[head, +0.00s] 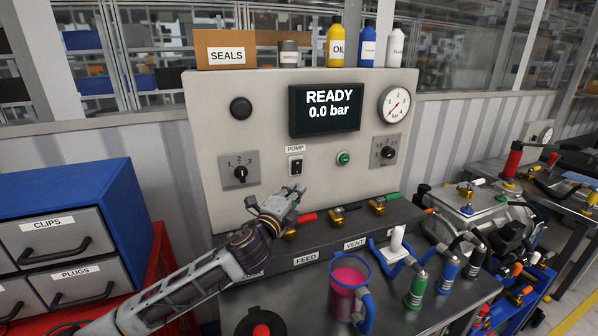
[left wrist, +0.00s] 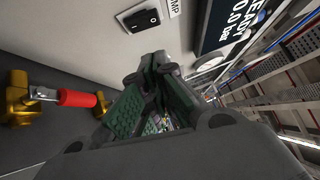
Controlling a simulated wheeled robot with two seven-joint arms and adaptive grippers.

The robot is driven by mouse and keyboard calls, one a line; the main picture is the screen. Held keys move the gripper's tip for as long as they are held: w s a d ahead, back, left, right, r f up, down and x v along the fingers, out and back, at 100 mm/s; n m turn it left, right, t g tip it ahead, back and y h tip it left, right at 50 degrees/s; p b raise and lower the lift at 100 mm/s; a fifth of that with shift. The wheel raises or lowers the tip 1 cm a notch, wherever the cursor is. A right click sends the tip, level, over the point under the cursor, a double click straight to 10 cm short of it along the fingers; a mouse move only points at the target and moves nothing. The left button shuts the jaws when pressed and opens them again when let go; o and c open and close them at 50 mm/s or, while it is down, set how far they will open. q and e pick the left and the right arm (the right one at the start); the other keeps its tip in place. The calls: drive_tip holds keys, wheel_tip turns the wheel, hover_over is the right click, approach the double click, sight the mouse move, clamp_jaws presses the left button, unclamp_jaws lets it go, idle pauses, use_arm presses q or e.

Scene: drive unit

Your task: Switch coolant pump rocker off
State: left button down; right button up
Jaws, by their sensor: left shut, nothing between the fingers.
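The pump rocker (head: 296,165) is a small black switch in a pale plate under the PUMP label on the upright grey panel (head: 255,125). It also shows at the top of the left wrist view (left wrist: 142,18), with a white mark on its face. Which way it is tipped is hard to tell. My left gripper (head: 292,191) is shut and empty, just below the rocker in the head view. In the left wrist view its fingertips (left wrist: 152,64) lie below the rocker and appear apart from it. My right gripper is not in view.
The panel's display (head: 325,108) reads READY 0.0 bar. Knobs (head: 240,173) and a green button (head: 343,158) flank the rocker. A red-handled valve (head: 306,218) sits close beside my left gripper. A pink-filled jug (head: 347,285) and several bottles stand on the bench.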

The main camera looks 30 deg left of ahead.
sight(297, 167)
use_arm(q)
drive_tip(key=w+a+r+p, duration=0.1)
drive_tip(key=w+a, duration=0.2)
drive_tip(key=w, duration=0.6)
drive_tip(key=shift+a+r+p, duration=0.15)
drive_tip(key=shift+r+p, duration=0.05)
drive_tip(key=shift+p, duration=0.2)
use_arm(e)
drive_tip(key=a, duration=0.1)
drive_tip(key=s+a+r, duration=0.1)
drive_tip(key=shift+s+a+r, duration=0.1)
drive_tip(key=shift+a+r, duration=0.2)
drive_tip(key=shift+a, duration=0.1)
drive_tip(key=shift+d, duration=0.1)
